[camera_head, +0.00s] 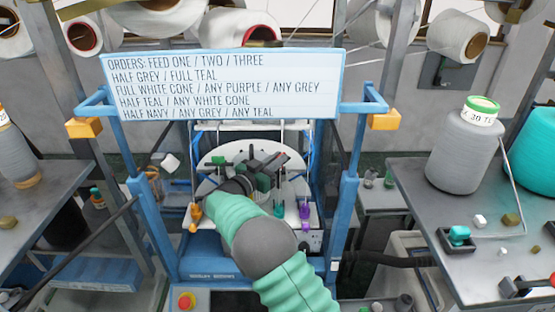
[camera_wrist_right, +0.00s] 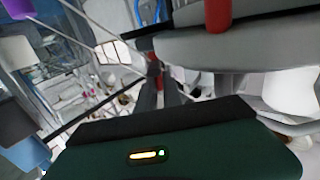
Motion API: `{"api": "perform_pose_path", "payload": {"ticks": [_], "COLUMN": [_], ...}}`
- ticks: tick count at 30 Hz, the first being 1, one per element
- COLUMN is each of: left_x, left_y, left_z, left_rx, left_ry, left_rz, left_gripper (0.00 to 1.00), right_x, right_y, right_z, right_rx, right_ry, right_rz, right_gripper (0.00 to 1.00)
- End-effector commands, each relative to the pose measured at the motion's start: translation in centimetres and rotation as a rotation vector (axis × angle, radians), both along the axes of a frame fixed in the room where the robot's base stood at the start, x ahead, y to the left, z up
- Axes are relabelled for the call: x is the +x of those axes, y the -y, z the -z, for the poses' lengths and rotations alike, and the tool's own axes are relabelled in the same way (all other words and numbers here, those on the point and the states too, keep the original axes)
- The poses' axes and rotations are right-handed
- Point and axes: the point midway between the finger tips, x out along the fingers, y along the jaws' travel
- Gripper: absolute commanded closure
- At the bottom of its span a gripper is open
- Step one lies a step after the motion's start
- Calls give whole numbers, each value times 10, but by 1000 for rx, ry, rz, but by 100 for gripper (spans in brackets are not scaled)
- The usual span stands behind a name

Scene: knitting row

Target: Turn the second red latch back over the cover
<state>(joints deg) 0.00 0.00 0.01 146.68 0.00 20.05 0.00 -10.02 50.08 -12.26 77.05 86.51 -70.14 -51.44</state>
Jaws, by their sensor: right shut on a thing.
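The round pale grey cover (camera_head: 210,183) lies inside the blue machine frame in the head view. Its grey edge (camera_wrist_right: 260,52) fills the upper right of the right wrist view. My right gripper (camera_head: 270,165) is over the cover's middle to right part, with my wrist hiding much of it. In the wrist view, its dark fingers (camera_wrist_right: 162,88) are shut on a small red piece, which looks like a red latch (camera_wrist_right: 154,70), beside the cover's edge. Another red latch (camera_wrist_right: 217,14) stands upright against the cover, apart from the fingers. My left gripper is out of view.
A blue frame with an orders sign (camera_head: 225,85) stands around and above the cover. Orange (camera_head: 195,213) and purple (camera_head: 305,212) pieces sit at the front. Grey side tables (camera_head: 470,275) with yarn cones (camera_head: 465,150) flank the machine.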

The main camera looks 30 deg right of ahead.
Motion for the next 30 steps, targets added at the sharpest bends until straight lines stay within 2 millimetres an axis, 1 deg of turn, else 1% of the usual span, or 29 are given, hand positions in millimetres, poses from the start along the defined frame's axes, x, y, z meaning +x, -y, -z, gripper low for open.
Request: {"api": "perform_pose_path", "payload": {"ticks": [5,10,18,29,30], "left_x": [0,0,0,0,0], "left_y": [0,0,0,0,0], "left_z": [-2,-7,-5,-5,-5], "left_rx": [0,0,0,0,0], "left_ry": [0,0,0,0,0], "left_rz": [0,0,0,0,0], "left_gripper": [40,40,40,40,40], "right_x": [2,5,6,5,5], "right_y": [2,1,1,1,1], "right_z": [-2,-4,-3,-4,-4], "right_rx": [-4,-6,-7,-5,-5], "right_ry": [5,9,7,5,5], "right_rz": [17,113,240,261,260], "right_gripper": [100,100,100,100,89]}}
